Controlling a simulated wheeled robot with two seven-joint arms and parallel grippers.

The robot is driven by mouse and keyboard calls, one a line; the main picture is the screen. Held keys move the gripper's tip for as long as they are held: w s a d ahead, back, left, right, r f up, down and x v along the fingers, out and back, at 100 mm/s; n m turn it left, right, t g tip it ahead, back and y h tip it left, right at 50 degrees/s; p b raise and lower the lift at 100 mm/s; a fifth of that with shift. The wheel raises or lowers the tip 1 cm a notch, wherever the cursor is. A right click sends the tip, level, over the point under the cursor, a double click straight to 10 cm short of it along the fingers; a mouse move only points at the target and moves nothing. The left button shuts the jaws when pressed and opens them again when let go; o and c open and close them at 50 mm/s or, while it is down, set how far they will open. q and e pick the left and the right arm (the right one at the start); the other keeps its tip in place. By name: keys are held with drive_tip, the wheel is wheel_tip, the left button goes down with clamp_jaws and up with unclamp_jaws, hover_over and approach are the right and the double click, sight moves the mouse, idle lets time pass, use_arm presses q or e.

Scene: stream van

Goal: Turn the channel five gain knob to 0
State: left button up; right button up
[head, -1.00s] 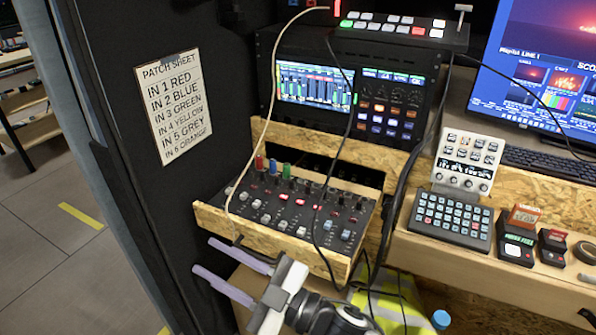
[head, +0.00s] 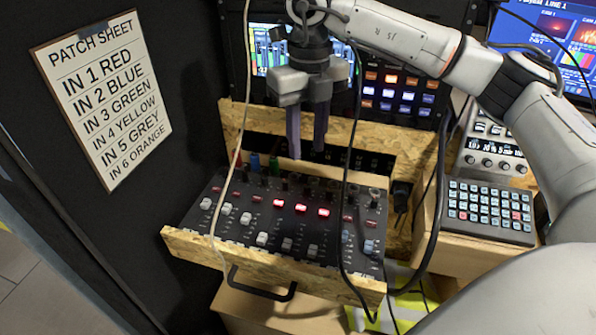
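The black mixer (head: 225,192) sits in a wooden drawer (head: 270,272) and has faders, buttons and several rows of small knobs. Red, blue and green plugs (head: 273,165) stand at its back left. The small dark knobs lie behind the lit red buttons (head: 301,208). I cannot make out channel labels or pointer angles, so which knob is channel five's gain is unclear. My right gripper (head: 308,152) points down above the back middle of the mixer, its two purple fingers apart with nothing visible between them. It appears clear of the knobs. My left gripper is out of view.
A pale cable (head: 245,100) and a black cable (head: 344,190) hang across the mixer. The patch sheet (head: 105,95) is on the dark wall at left. A keypad (head: 490,212) stands right. My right arm partly covers the rack screen (head: 268,50).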

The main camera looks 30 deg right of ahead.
sight(307, 185)
wheel_tip(307, 185, down, 10)
drive_tip(key=shift+d+r, duration=0.1)
drive_tip(key=shift+d, duration=0.05)
idle(0.3)
clamp_jaws()
